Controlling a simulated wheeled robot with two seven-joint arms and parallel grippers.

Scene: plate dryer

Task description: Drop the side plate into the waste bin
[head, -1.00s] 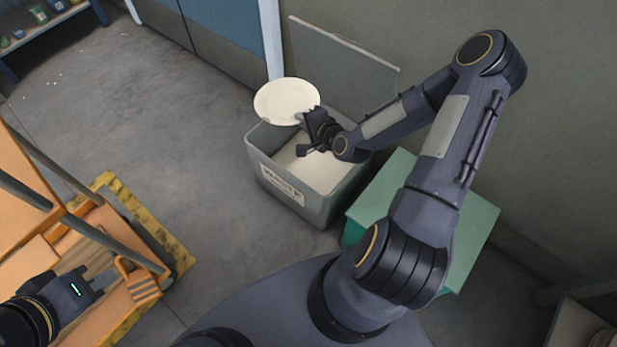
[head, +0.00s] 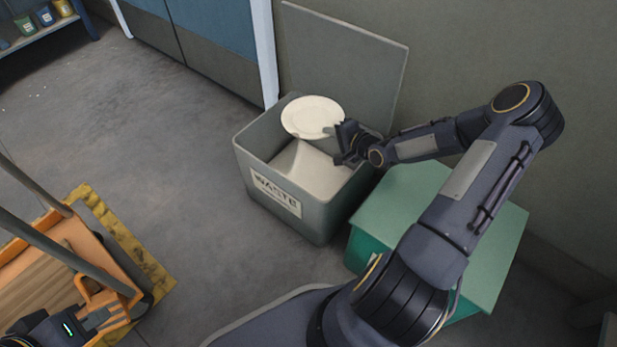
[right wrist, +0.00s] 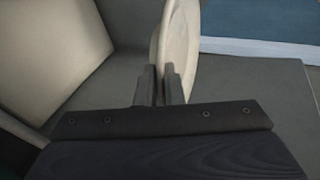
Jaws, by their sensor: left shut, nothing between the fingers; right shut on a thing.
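The side plate (head: 312,117) is round and cream white. My right gripper (head: 338,132) is shut on its near right edge and holds it over the waste bin. The right wrist view shows the plate (right wrist: 181,45) edge-on between the two fingers (right wrist: 160,85). The waste bin (head: 275,194) is a grey box with a "WASTE" label, its lid raised at the back and a pale interior or liner showing. The plate hides part of the bin's far rim. My left gripper (head: 97,318) is at the lower left, shut and empty, by the orange cart, far from the bin.
A green box (head: 400,205) stands right of the bin, under my right arm. A blue shelf (head: 35,35) with small pots is at the top left. The floor left of the bin is clear.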

